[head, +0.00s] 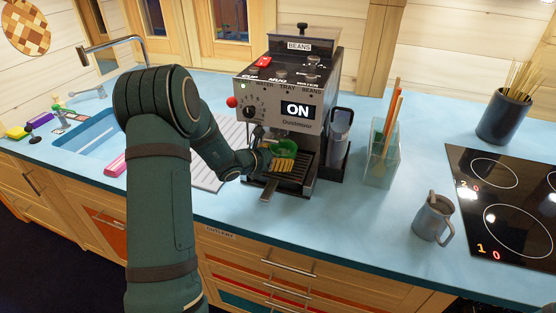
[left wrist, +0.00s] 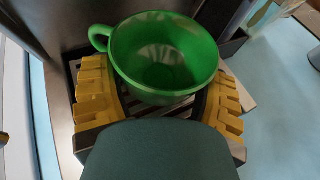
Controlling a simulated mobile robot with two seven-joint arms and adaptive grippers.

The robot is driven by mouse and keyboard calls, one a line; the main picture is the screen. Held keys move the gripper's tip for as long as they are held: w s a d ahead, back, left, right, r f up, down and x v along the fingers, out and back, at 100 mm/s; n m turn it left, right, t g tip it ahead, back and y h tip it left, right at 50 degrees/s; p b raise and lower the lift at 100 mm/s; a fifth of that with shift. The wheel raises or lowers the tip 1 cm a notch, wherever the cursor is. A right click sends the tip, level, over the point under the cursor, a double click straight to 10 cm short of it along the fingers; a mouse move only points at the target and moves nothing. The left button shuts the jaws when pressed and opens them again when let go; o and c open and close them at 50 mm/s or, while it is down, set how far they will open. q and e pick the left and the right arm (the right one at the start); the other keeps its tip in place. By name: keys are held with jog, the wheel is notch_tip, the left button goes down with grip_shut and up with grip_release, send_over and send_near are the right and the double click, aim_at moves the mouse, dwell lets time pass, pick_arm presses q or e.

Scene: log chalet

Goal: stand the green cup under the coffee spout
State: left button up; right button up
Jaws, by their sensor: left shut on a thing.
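The green cup (left wrist: 165,60) is upright between the yellow fingers of my left gripper (left wrist: 160,98), with its handle toward the left in the left wrist view. My left gripper is shut on the cup. In the head view the cup (head: 286,149) shows partly behind my left gripper (head: 278,160), at the front of the coffee machine (head: 272,112). The cup is over the slatted drip tray (head: 299,187); I cannot tell whether it touches the slats. The spout is hard to make out in the shadow above the cup. My right gripper is not in view.
A dark holder with a grey vessel (head: 339,125) stands right of the machine, then a clear container (head: 382,152) with sticks. A grey jug (head: 433,218) stands near the hob (head: 508,205). The sink (head: 88,140) is at left. The front right counter is mostly clear.

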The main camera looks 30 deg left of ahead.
pick_arm(q)
jog(key=shift+s+a+f, duration=0.15)
jog(key=shift+f, duration=0.35)
jog(key=shift+f, duration=0.2)
jog(key=o, duration=1.1)
jog(key=shift+o, duration=0.2)
jog(key=shift+r, duration=0.1)
jog(key=shift+r, duration=0.1)
jog(key=shift+s+a+r, duration=0.15)
jog(key=shift+s, duration=0.15)
jog(key=v, duration=1.1)
jog(key=shift+s+p, duration=0.25)
jog(key=shift+p, duration=0.2)
